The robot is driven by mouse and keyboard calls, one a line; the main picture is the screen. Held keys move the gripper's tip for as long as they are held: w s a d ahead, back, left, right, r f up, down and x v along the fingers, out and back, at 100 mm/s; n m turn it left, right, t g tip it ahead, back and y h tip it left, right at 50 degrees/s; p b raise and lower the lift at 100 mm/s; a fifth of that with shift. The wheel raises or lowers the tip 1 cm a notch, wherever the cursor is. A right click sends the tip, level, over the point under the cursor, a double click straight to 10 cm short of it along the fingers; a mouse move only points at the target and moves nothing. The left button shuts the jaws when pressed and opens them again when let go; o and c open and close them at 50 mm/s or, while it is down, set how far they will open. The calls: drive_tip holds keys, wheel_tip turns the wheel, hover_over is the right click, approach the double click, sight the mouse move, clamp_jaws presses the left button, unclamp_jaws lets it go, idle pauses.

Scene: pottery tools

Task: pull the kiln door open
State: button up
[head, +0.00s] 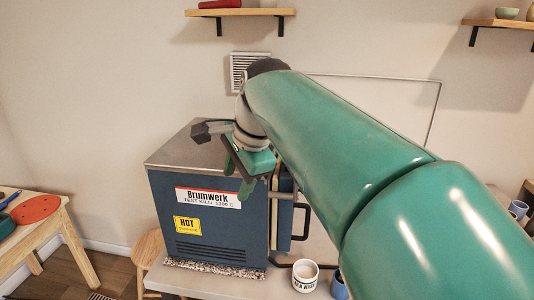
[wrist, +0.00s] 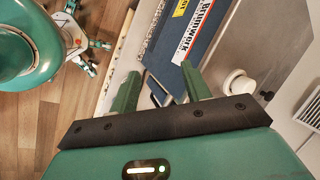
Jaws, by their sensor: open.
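The kiln (head: 205,215) is a dark blue box with a grey top and a Brumwerk label, standing on a table. Its door (head: 285,215) is on the right side, seen nearly edge-on, with a dark bar handle (head: 302,222) standing out from it. I cannot tell whether the door is fully closed. My gripper (head: 238,177) is open and appears in front of the kiln's upper right part in the head view. In the wrist view its two green fingers (wrist: 160,88) are apart, with the blue kiln (wrist: 205,25) beyond them. A dark bar shows between the fingers; contact is unclear.
A white lettered mug (head: 305,275) and a blue cup (head: 339,287) stand on the table right of the kiln. A wooden stool (head: 150,250) and a worktable (head: 55,205) are at left. A pale round fitting (wrist: 238,83) shows by the kiln in the wrist view.

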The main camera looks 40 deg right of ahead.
drive_tip(key=s+d+r+m, duration=0.1)
drive_tip(key=d+r+m, duration=0.4)
drive_tip(key=d+m, duration=0.4)
drive_tip(key=s+d+r+m, duration=0.2)
drive_tip(key=d+r+m, duration=0.3)
drive_tip(key=d+m, duration=0.3)
drive_tip(key=shift+h, duration=0.3)
drive_tip(key=x, duration=1.3)
drive_tip(key=shift+w+d+f, duration=0.1)
drive_tip(key=shift+w+f, duration=0.1)
drive_tip(key=shift+f, duration=0.05)
clamp_jaws()
